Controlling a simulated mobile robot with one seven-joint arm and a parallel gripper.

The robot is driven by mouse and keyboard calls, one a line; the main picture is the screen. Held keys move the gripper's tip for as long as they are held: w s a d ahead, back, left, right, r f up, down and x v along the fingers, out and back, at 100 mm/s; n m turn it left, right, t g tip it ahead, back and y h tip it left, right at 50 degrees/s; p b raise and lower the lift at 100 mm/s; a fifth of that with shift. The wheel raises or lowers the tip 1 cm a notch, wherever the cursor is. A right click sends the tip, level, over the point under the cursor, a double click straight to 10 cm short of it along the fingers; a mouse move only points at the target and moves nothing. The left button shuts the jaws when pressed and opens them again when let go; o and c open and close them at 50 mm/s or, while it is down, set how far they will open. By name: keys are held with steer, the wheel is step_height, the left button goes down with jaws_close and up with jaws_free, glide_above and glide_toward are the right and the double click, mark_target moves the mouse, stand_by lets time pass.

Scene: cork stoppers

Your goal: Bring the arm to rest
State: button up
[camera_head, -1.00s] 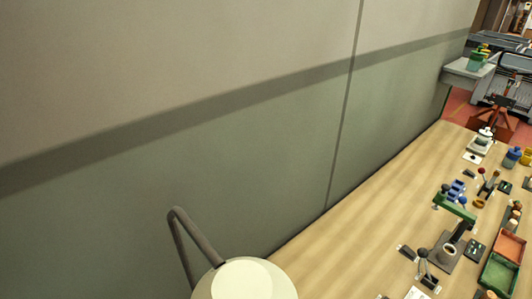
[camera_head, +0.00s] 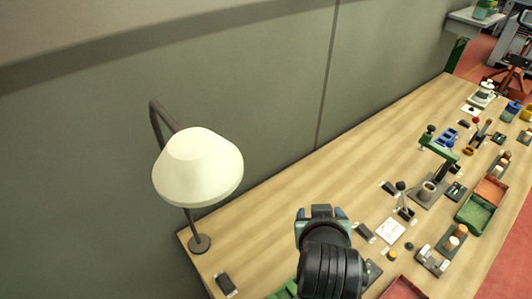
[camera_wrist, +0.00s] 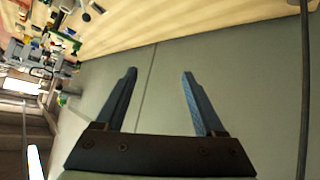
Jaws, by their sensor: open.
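My gripper (camera_wrist: 158,75) shows in the wrist view with its two blue-grey fingers spread apart and nothing between them. In the head view my gripper (camera_head: 322,212) is at the lower middle, above the wooden bench (camera_head: 352,140). The grey-green wall panel lies behind the fingers in the wrist view. The fingers touch nothing that I can see.
A lamp with a cream shade (camera_head: 198,168) stands at the bench's left end. The bench strip along the wall (camera_head: 250,95) is clear.

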steer(key=w+a+r+t+b, duration=0.1)
steer(key=a+r+t, duration=0.15)
steer(key=r, duration=0.65)
steer(key=w+a+r+t+b, duration=0.1)
steer(key=r+t, duration=0.3)
steer(key=r, duration=0.4)
steer(key=w+a+r+t+b, duration=0.15)
steer(key=r+t, duration=0.25)
steer(key=r, duration=0.5)
steer(key=s+a+r+t+y, duration=0.1)
steer(key=s+a+r+t, duration=0.1)
steer(key=s+r, duration=0.4)
steer(key=s+a+r+t+y+b, duration=0.1)
steer(key=s+a+r+t, duration=0.2)
steer(key=r, duration=0.8)
steer(key=s+t, duration=0.2)
steer(key=s, duration=0.1)
steer(key=shift+s, duration=0.25)
